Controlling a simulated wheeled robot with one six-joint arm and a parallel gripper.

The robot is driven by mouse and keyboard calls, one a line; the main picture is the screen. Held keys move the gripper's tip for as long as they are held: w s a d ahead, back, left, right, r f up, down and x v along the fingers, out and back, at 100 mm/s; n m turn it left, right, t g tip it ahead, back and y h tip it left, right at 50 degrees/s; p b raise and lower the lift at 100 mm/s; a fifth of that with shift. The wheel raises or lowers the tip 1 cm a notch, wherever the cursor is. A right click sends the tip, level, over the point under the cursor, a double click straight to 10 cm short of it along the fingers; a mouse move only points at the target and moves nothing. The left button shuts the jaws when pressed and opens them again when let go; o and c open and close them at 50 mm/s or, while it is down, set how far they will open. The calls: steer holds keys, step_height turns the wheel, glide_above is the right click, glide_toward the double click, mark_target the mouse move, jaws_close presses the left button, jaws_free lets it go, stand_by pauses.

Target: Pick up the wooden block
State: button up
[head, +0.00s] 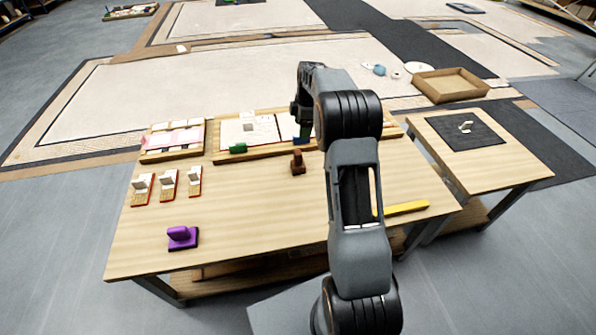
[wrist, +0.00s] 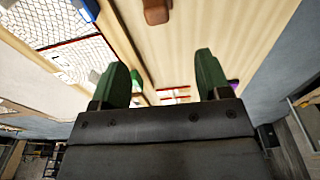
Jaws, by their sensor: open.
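The wooden block (head: 298,162) is a small brown piece standing on the wooden table, just in front of the framed mosaic panel, near the middle. In the wrist view the brown block (wrist: 157,12) shows at the top edge, partly cut off, beyond my fingertips and apart from them. My gripper (wrist: 161,72) has two green fingers spread wide with nothing between them. In the head view my arm reaches over the table and the wrist end hangs above the panel's right side; the fingers are hard to make out there.
A green block (head: 238,148) and a blue block (head: 301,138) sit at the panel frame (head: 235,155). Several small red-edged stands (head: 168,183) and a purple piece (head: 182,237) are left. A yellow bar (head: 405,208) lies right. The table's (head: 255,225) front middle is clear.

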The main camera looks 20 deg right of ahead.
mark_target(298, 152)
steer(key=f, duration=0.3)
steer(key=f+b, duration=0.1)
steer(key=f, duration=0.1)
steer(key=f+b, duration=0.1)
steer(key=f, duration=0.2)
steer(key=shift+w+a+f, duration=0.25)
steer(key=shift+w+f, duration=0.05)
steer(key=shift+f, duration=0.05)
steer(key=shift+w+a+f+b, duration=0.15)
steer(key=shift+f+b, duration=0.15)
steer(key=shift+f, duration=0.7)
steer(key=shift+s+a+f+b, duration=0.1)
steer(key=shift+a+f+b, duration=0.15)
steer(key=shift+f, duration=0.75)
steer(key=shift+w+a+f+b, duration=0.1)
steer(key=shift+f+b, duration=0.25)
steer(key=shift+f, duration=0.65)
steer(key=shift+c, duration=0.5)
steer(key=shift+r, duration=0.1)
steer(key=c, duration=0.9)
